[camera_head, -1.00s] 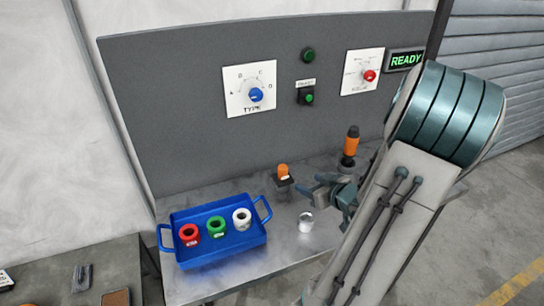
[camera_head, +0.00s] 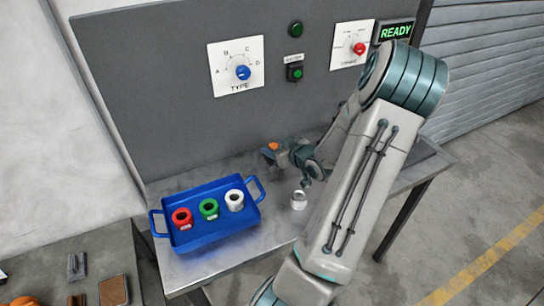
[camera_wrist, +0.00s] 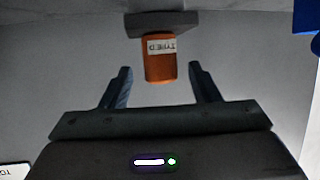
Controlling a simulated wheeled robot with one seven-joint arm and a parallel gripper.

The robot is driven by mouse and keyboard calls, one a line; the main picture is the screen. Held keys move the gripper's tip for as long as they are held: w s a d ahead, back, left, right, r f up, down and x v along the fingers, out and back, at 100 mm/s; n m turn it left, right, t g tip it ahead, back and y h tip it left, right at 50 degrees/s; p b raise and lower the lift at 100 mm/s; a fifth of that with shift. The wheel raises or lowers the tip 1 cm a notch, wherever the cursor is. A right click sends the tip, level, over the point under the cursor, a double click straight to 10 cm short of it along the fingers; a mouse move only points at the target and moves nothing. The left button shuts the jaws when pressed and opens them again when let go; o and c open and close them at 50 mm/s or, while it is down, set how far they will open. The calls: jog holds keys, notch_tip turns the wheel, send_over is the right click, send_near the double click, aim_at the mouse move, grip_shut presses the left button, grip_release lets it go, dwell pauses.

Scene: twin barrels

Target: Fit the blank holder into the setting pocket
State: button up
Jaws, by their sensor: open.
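An orange cylinder (camera_head: 273,146) with a white label shows at the back of the bench, beside my gripper (camera_head: 275,155). In the wrist view the orange cylinder (camera_wrist: 160,68) has an upside-down TYPE D label and meets a dark grey block (camera_wrist: 161,22). My gripper (camera_wrist: 160,82) is open there, one finger on each side, with gaps between fingers and cylinder. A small white-grey cylinder (camera_head: 299,200) stands on the bench in front of my gripper. No label names the blank holder or the setting pocket, so I cannot tell which things they are.
Behind stands a grey panel with a blue TYPE knob (camera_head: 242,72), a red knob (camera_head: 359,48), a green button (camera_head: 296,73) and a READY sign (camera_head: 396,31).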

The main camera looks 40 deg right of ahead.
aim_at(270, 144)
jog(key=shift+x, duration=1.8)
grip_shut()
